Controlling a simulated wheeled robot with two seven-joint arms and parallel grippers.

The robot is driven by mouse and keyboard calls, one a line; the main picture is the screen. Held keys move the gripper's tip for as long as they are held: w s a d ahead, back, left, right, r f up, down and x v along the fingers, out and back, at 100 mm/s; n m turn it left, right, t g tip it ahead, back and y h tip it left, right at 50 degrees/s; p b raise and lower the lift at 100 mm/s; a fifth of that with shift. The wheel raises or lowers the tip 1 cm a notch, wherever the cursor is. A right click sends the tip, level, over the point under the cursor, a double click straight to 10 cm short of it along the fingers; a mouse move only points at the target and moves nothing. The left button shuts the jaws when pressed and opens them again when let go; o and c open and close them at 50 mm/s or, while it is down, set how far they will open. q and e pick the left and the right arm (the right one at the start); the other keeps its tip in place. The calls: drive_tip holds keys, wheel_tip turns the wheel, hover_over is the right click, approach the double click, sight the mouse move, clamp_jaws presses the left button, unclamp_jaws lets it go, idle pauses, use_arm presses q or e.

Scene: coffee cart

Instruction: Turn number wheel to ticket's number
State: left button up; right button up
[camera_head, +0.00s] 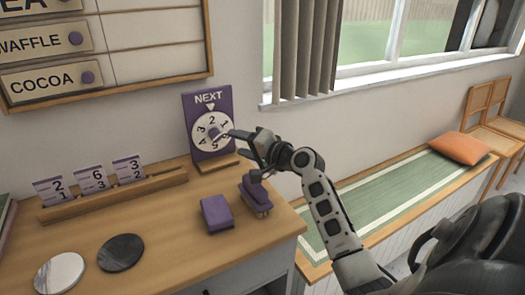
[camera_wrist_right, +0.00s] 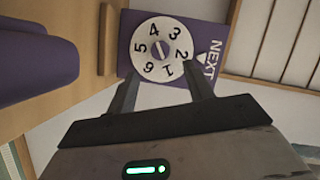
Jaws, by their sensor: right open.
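The white number wheel (camera_head: 203,139) is mounted on a purple board (camera_head: 193,99) marked NEXT, with a small white pointer above it. In the head view the 2 is near the top. The right wrist view shows the wheel (camera_wrist_right: 150,63) with the 2 nearest the pointer and a purple knob at its centre. Several number tickets stand in a wooden rack (camera_head: 150,190), among them a left ticket (camera_head: 56,189), a middle ticket (camera_head: 92,180) and a right ticket (camera_head: 128,169). My right gripper (camera_head: 240,141) is open and empty, just in front of the wheel's right side. My left gripper is out of view.
A purple box (camera_head: 216,213) and a purple stapler-like object (camera_head: 256,195) lie on the wooden counter (camera_head: 170,240) below my right gripper. A black disc (camera_head: 121,252) and a white disc (camera_head: 60,273) lie at the front left. A menu board hangs above.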

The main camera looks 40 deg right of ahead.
use_arm(q)
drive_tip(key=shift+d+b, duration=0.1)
drive_tip(key=shift+b, duration=0.2)
use_arm(e)
drive_tip(key=s+d, duration=0.1)
drive_tip(key=s, duration=0.6)
drive_tip(key=shift+s+r, duration=0.2)
drive_tip(key=shift+r, duration=0.25)
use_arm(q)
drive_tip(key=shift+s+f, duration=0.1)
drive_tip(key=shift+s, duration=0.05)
